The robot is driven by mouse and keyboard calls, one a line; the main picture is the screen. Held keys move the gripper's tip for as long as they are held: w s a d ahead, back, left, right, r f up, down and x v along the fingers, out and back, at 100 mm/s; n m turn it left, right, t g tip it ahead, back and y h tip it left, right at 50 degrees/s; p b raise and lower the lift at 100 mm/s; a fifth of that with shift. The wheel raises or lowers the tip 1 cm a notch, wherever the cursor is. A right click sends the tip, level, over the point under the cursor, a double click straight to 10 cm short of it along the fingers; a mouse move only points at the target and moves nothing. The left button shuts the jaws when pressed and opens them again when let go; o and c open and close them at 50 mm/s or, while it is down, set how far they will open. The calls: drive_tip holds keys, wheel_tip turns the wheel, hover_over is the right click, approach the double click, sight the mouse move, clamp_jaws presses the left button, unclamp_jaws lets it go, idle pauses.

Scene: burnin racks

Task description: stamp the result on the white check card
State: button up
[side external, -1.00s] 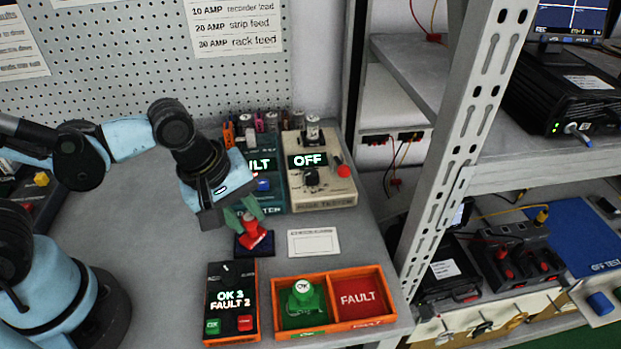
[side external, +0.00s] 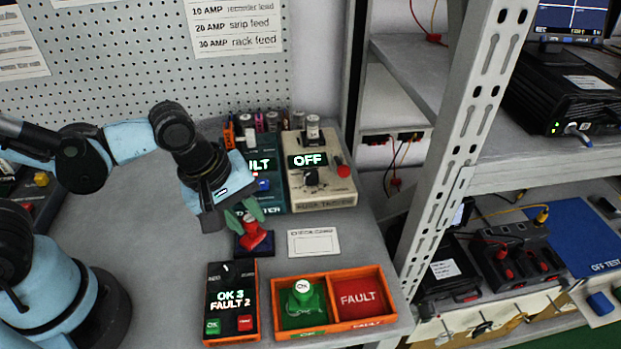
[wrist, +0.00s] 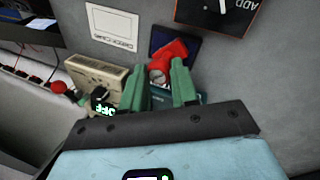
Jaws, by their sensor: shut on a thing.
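A red stamp (side external: 254,236) is at the dark blue ink pad (side external: 259,250), and looks tilted. My gripper (side external: 247,213), with green fingers, is shut on the stamp's upper part. In the wrist view my gripper (wrist: 162,84) has the red stamp (wrist: 168,60) between its fingertips, over the blue pad (wrist: 164,36). Whether the stamp touches the pad is hard to tell. The white check card (side external: 314,242) lies flat just right of the pad, its box blank; it also shows in the wrist view (wrist: 112,24). The teal tester (side external: 270,185) shows "ULT", its left part hidden by my gripper.
A cream tester (side external: 322,187) reading OFF stands behind the card. In front are a black counter box (side external: 232,276) reading OK 3, FAULT 2, and an orange tray (side external: 331,324) with a green OK stamp (side external: 302,297) and an empty red FAULT compartment. A shelf post (side external: 450,130) rises right.

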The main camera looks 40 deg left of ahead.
idle(0.3)
drive_tip(key=shift+r, duration=3.5)
drive_tip(key=w+d+m+g+h, duration=0.2)
drive_tip(key=w+d+m, duration=0.4)
drive_tip(key=d+m, duration=0.15)
drive_tip(key=m, duration=0.2)
hover_over(309, 244)
drive_tip(key=shift+n, duration=0.25)
drive_tip(key=shift+f, duration=3.55)
drive_tip(key=shift+f, duration=0.55)
wheel_tip(309, 244, up, 7)
